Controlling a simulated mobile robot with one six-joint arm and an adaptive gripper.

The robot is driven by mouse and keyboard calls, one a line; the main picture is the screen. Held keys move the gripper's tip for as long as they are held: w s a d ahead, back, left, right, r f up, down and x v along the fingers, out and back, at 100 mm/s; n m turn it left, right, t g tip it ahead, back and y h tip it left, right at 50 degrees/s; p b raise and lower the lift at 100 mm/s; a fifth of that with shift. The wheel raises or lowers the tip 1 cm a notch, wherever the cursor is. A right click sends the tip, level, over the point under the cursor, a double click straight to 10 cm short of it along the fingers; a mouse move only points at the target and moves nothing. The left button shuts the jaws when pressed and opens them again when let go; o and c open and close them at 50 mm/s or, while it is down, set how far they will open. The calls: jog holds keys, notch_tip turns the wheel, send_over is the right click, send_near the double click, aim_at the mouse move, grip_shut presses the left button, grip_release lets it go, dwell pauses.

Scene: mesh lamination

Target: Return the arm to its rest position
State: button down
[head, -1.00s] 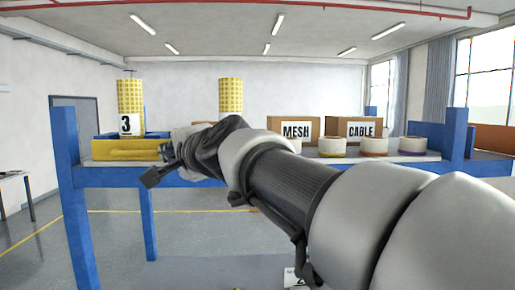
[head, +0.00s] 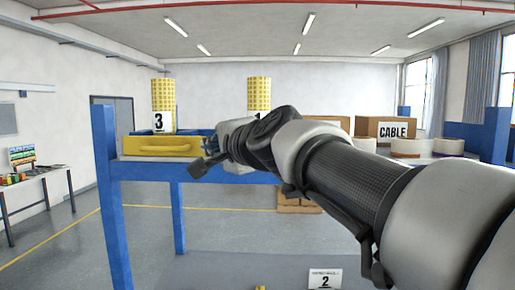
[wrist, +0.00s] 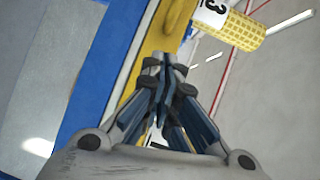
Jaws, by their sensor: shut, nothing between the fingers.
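My arm reaches from the lower right of the head view toward the blue shelf. My gripper shows in the wrist view (wrist: 165,72) with its fingers together and nothing between them. In the head view its fingers are mostly hidden behind my wrist. A yellow bin (head: 160,146) stands on the shelf just left of my wrist. In the wrist view the yellow bin (wrist: 150,62) lies beyond the fingertips. I cannot tell how far apart they are.
The blue shelf frame (head: 113,210) spans the view. A CABLE box (head: 390,130) and white spools (head: 410,147) stand at right. A side table (head: 40,175) is far left. Floor shows between them.

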jog(key=b+v, duration=0.1)
jog(key=v, duration=0.9)
jog(key=s+d+f+n+g+h+b, duration=0.2)
jog(key=s+d+f+b, duration=0.4)
jog(key=f, duration=1.3)
jog(key=s+d+f+n+g+h+b, duration=0.3)
jog(key=s+f, duration=0.7)
jog(key=f, duration=0.9)
jog(key=s+d+f+n+g+h+b, duration=0.3)
jog(key=s+d+f+b, duration=0.5)
jog(key=f, duration=1.1)
jog(key=shift+s+d+f+n+g+b, duration=0.2)
jog(key=shift+s+d+n+g+b, duration=0.15)
jog(key=shift+d+n+g+b, duration=0.5)
jog(key=c, duration=2.3)
grip_release()
jog(key=shift+n, duration=0.35)
